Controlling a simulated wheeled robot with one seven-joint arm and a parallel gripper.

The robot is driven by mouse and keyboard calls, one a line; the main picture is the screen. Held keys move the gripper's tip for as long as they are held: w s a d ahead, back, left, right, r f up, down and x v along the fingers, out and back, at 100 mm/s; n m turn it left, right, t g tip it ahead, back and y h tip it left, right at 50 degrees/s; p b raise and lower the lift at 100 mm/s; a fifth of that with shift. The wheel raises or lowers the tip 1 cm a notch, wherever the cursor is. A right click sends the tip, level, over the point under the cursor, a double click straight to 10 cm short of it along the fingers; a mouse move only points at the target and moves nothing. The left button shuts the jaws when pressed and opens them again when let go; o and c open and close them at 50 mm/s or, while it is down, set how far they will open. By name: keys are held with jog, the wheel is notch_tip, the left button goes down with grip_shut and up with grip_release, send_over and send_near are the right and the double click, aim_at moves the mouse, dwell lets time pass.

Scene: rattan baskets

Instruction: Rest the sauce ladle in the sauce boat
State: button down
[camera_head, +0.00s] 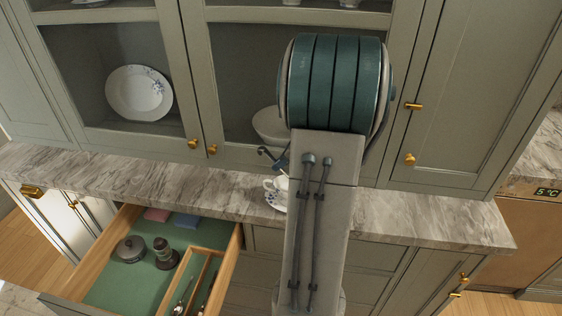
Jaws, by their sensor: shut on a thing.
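A white sauce boat (271,184) stands on the marble counter, on a saucer (276,204) with blue decoration. My arm covers the right part of both. A small dark part of my gripper (271,157) shows left of my arm, just above the sauce boat in the picture. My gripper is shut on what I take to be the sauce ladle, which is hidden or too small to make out. I cannot tell whether it touches the sauce boat.
An open drawer (110,290) holds a lidded pot (130,249), a dark grinder (165,254), cloths (186,221) and utensils (182,296). A cabinet behind the counter (420,218) holds a plate (139,92) and a bowl (270,126). The counter right of my arm is clear.

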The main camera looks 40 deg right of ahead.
jog(key=shift+f+b, duration=0.45)
jog(key=shift+f, duration=0.2)
dwell(0.4)
jog(key=c, duration=1.3)
grip_release()
jog(key=shift+c, duration=0.2)
jog(key=v, duration=1.4)
jog(key=shift+b, duration=0.35)
jog(key=shift+a+f, duration=0.1)
jog(key=shift+a, duration=0.05)
